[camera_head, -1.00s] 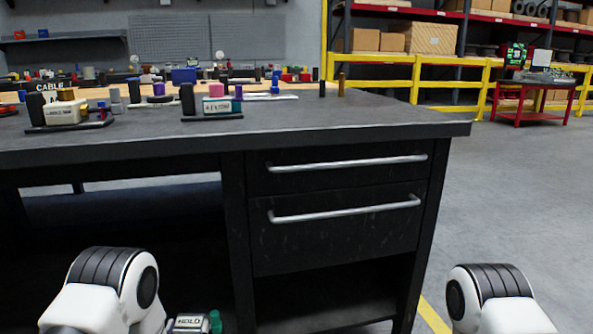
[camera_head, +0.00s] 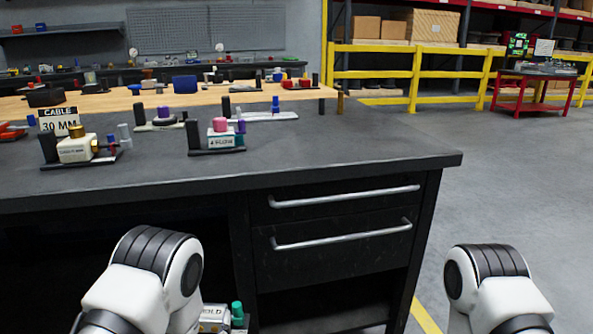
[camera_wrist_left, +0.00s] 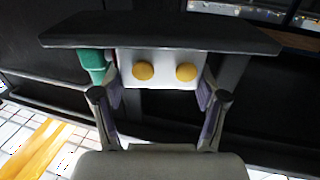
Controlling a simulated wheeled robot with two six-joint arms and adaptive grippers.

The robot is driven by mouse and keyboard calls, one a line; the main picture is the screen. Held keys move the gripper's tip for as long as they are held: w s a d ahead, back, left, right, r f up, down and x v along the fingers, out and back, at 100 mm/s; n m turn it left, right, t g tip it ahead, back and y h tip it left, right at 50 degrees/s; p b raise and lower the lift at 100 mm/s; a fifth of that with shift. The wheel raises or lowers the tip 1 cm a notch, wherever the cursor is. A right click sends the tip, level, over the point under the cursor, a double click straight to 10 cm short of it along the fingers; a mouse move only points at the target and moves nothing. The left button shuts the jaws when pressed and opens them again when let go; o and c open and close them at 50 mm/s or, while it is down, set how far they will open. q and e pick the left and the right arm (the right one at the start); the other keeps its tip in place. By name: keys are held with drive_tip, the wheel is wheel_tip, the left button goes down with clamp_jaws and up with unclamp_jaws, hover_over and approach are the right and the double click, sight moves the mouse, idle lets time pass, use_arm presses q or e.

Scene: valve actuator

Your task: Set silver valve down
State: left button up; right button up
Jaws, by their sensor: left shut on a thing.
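My left gripper (camera_wrist_left: 158,108) is shut on the silver valve (camera_wrist_left: 158,69), a pale block with two round yellow parts and a green knob at its left side. In the wrist view a finger is on each side of the block, and a dark flat plate crosses its top. In the head view the silver valve (camera_head: 213,318) shows only partly at the bottom edge, low in front of the workbench, with a "HOLD" label and a green cap. My left fingers are hidden there. My right gripper is out of view; only its arm shows.
The dark workbench (camera_head: 330,160) has drawers in front. On it stand a white valve with a yellow cap (camera_head: 76,149), a white valve with a pink cap (camera_head: 221,138), and a "CABLE 30 MM" sign (camera_head: 59,120). The right part of its top is clear.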

use_arm(q)
drive_tip(key=s+r+p, duration=0.2)
drive_tip(key=r+p, duration=1)
drive_tip(key=r, duration=0.3)
drive_tip(key=s+r+p, duration=0.2)
drive_tip(key=r+p, duration=1.1)
drive_tip(key=r, duration=0.2)
drive_tip(key=shift+s+r, duration=0.15)
drive_tip(key=s+d+r+m+g+h, duration=0.45)
drive_tip(key=s+d+m+h, duration=0.35)
drive_tip(key=d+h, duration=0.4)
drive_tip(key=shift+w+d+f+m+g+h, duration=0.45)
drive_tip(key=shift+f+m+g+h, duration=0.45)
drive_tip(key=shift+m+g, duration=0.9)
drive_tip(key=shift+w+d+f+m+g+h, duration=0.55)
drive_tip(key=shift+m+g+h, duration=0.65)
drive_tip(key=shift+g, duration=1.1)
drive_tip(key=shift+w+d+f+m+g+h, duration=0.3)
drive_tip(key=shift+f+m+g+h, duration=0.6)
drive_tip(key=shift+m+g, duration=0.95)
